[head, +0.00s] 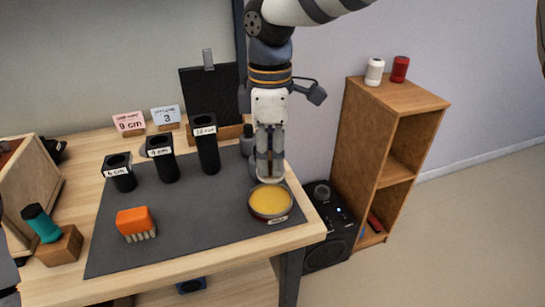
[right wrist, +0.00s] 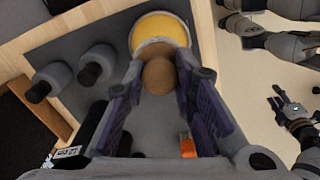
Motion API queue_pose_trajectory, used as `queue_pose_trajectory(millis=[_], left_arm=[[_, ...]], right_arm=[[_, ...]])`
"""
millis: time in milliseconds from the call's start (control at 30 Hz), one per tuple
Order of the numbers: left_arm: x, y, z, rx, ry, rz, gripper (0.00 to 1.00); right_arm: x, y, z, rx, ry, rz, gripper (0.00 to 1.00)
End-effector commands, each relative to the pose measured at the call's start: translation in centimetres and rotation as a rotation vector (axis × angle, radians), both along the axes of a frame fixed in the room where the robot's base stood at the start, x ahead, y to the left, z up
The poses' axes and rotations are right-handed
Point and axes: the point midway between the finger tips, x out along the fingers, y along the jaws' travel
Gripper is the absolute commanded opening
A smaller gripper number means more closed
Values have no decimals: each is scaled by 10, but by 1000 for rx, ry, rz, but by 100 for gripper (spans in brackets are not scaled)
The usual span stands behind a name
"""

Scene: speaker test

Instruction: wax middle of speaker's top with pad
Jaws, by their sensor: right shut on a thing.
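My right gripper (head: 269,172) points down over the yellow wax tin (head: 269,201) at the mat's right end. In the right wrist view its fingers (right wrist: 158,88) are shut on a round brown knob, seemingly the pad's handle (right wrist: 158,76). The pad's underside is hidden, so I cannot tell whether it touches the wax. The tin (right wrist: 160,32) shows just beyond the knob. A black box that looks like the speaker (head: 325,240) stands right of the table, with a round dark thing on top. My left gripper (right wrist: 284,103) shows only in the right wrist view, empty with fingers apart.
Black cylinders with size labels (head: 162,165) stand on the grey mat (head: 190,225). An orange brush (head: 135,222) lies at front left, near a wooden block with a teal-handled tool (head: 42,225). A wooden shelf (head: 390,150) stands behind the black box. The mat's front middle is clear.

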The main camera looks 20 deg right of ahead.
Motion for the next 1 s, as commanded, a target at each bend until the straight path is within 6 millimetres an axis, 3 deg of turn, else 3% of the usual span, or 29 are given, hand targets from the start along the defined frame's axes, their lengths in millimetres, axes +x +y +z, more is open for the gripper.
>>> queue_pose_trajectory(millis=[500,1000], left_arm=[[-14,0,-13,0,53,1,40],[-15,0,-14,0,55,1,40]], right_arm=[[1,0,-56,-1,4,-1,2],[1,0,-60,-1,-2,-1,2]])
